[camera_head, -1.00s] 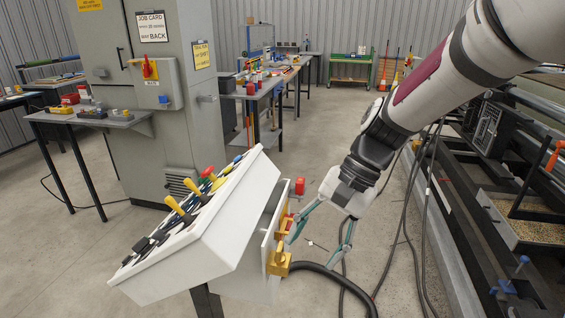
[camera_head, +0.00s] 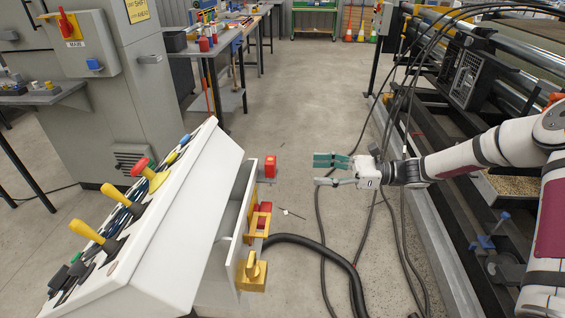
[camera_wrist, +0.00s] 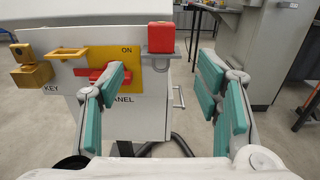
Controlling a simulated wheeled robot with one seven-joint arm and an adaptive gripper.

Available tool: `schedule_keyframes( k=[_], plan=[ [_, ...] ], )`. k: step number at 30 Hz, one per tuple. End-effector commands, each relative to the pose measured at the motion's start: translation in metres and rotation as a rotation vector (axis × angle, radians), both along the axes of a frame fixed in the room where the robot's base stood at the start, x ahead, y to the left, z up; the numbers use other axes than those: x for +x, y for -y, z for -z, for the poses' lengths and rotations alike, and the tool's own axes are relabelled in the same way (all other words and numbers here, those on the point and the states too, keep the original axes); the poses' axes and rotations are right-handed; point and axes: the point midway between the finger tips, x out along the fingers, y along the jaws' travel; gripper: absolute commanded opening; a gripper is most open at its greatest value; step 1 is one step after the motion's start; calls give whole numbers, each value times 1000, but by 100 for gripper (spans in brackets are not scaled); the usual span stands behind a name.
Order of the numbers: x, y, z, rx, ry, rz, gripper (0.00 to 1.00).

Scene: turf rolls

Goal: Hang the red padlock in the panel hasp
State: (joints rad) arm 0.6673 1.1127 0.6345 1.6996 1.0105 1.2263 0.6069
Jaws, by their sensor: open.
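A red block-shaped body, which looks like the red padlock (camera_head: 270,167), is at the upper right edge of the panel face. In the wrist view the red padlock (camera_wrist: 161,37) has a small grey loop just below it; I cannot tell whether the loop passes through a hasp. Left of it is a yellow plate marked ON with a red handle (camera_wrist: 103,73), on the white panel (camera_wrist: 150,115). My gripper (camera_head: 320,171) is open and empty, apart from the panel and facing it. Its teal fingers (camera_wrist: 163,85) flank the view of the padlock.
A yellow bracket (camera_wrist: 67,54) and brass-coloured block (camera_wrist: 30,70) project at the panel's left. The console (camera_head: 165,215) has several levers on top. A black hose (camera_head: 320,247) and cables lie on the floor. A grey cabinet (camera_head: 150,120) stands behind.

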Motion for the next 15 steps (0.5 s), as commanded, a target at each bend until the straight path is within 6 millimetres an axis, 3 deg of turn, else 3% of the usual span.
schedule_keyframes(
  k=[5,15],
  plan=[
    [2,-16,0,15,-9,4,58],
    [4,-75,0,11,-7,5,58]
  ],
)
